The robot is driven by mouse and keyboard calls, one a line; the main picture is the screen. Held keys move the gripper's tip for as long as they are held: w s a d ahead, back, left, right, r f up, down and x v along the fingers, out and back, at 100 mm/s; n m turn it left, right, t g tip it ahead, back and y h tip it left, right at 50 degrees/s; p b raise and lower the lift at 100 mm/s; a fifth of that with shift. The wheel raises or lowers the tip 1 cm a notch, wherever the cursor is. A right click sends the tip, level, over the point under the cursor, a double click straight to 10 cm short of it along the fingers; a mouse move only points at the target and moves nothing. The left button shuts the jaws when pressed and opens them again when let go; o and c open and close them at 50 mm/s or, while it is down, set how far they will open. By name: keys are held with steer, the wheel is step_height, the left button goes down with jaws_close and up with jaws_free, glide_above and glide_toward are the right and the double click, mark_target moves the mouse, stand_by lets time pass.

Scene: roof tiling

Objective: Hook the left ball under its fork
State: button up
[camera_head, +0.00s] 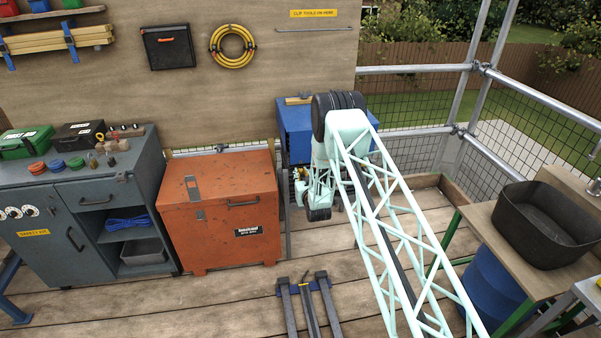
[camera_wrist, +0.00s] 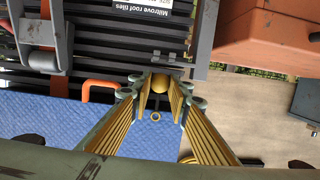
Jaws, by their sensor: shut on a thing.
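My gripper (camera_wrist: 160,98) has its two gold-ribbed fingers drawn together at their tips in the wrist view. A golden ball (camera_wrist: 159,83) sits between the tips, and the jaws are shut on it. The ball is at the edge of a dark stack labelled roof tiles (camera_wrist: 120,35). A grey slotted bracket (camera_wrist: 172,59), which may be the fork, lies just beyond the ball. I cannot tell whether they touch. In the head view my wrist hangs in front of a blue box (camera_head: 296,128); the ball and fork cannot be made out there.
A grey clamp (camera_wrist: 42,58) and an orange handle (camera_wrist: 100,87) are left of the ball in the wrist view. A blue quilted surface (camera_wrist: 60,120) lies below. An orange chest (camera_head: 218,215) stands left of my arm; a bench with a black tub (camera_head: 545,225) is right.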

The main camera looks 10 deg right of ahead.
steer(key=shift+s, duration=0.25)
steer(key=shift+s+f, duration=0.15)
steer(key=shift+s, duration=0.8)
steer(key=shift+s+f, duration=0.15)
steer(key=shift+s, duration=0.85)
steer(key=shift+b, duration=0.45)
steer(key=shift+f, duration=0.15)
step_height(320, 180, down, 7)
steer(key=b, duration=0.5)
stand_by(1.2)
steer(key=shift+s+f, duration=0.1)
steer(key=shift+f, duration=0.05)
steer(key=shift+w+b, duration=0.25)
steer(key=shift+b, duration=0.4)
stand_by(0.7)
